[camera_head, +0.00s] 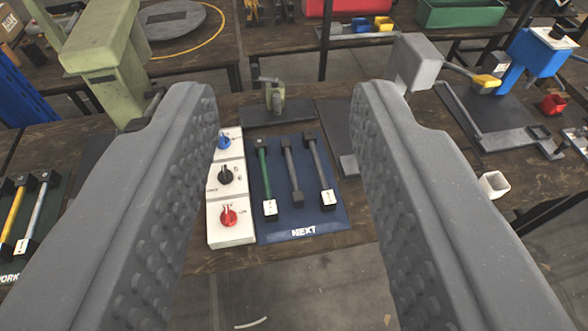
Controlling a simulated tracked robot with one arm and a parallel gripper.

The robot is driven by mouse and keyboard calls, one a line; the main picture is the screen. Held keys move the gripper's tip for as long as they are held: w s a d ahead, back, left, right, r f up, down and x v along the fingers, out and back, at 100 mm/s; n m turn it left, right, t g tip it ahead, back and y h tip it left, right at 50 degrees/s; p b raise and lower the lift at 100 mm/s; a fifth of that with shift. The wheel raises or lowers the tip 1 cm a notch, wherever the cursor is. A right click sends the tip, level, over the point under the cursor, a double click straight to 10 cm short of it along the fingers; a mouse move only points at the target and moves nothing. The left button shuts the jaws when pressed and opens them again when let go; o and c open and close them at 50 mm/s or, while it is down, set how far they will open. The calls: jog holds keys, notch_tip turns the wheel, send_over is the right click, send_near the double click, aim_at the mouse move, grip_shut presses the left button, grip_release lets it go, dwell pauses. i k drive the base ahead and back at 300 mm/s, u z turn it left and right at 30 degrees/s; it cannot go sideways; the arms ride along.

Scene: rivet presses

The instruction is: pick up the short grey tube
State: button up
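My gripper (288,105) is open wide, with its two grey studded fingers at the left and right of the picture and nothing between the tips. Between and beyond the fingers, a blue mat marked NEXT (265,228) lies on the wooden table. On it lie three tubes side by side with blocks on their ends: a green tube (263,170) at left, a grey tube (292,170) in the middle and another grey tube (317,165) at right. The middle grey one looks slightly shorter; I cannot be sure. The green and right tubes have white labels on their near ends.
A white control box (231,198) with blue, black and red knobs stands left of the mat. A larger green press (105,60) is at left, a blue press (535,55) at right.

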aim_at(298, 197)
jog(key=k, duration=0.55)
jog(key=u, duration=0.4)
jog(key=i, duration=1.75)
jog(key=z, duration=0.65)
